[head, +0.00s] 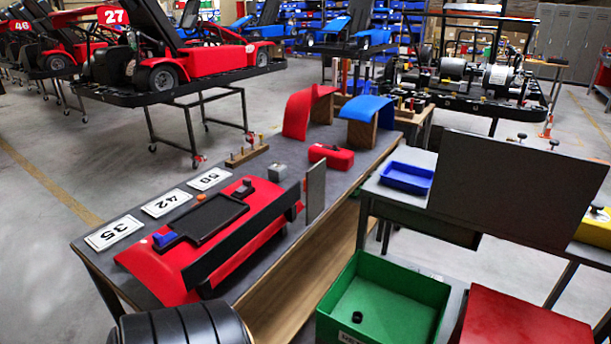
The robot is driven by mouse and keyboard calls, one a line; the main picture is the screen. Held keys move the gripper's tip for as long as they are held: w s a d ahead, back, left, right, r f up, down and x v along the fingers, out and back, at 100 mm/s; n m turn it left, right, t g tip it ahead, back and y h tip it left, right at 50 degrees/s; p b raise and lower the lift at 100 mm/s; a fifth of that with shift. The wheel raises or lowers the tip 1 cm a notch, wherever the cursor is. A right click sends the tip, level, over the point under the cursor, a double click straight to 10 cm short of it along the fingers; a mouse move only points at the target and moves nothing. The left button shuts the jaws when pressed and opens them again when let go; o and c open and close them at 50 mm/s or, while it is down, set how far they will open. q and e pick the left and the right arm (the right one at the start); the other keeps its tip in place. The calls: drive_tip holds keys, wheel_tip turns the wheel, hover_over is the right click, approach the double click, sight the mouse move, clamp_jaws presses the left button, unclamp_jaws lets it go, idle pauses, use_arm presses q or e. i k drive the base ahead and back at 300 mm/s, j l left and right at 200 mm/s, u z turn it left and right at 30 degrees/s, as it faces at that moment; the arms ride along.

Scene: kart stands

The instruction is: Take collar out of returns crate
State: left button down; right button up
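The green returns crate (427,313) stands at the bottom, right of centre, with its front cut off by the picture edge. A small black ring, the collar (357,317), lies on the crate floor towards the near left side. Nothing else shows inside the crate. Neither of my grippers is in this view, so their state does not show.
A long grey workbench (250,178) holds red bodywork (215,240), number plates and a thin upright panel (315,190). Black tyres (183,326) stand at bottom left. A red box (520,320) is right of the crate. A dark upright board (510,188) rises behind.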

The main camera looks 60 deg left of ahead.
sight(356, 313)
drive_tip(key=u, duration=1.45)
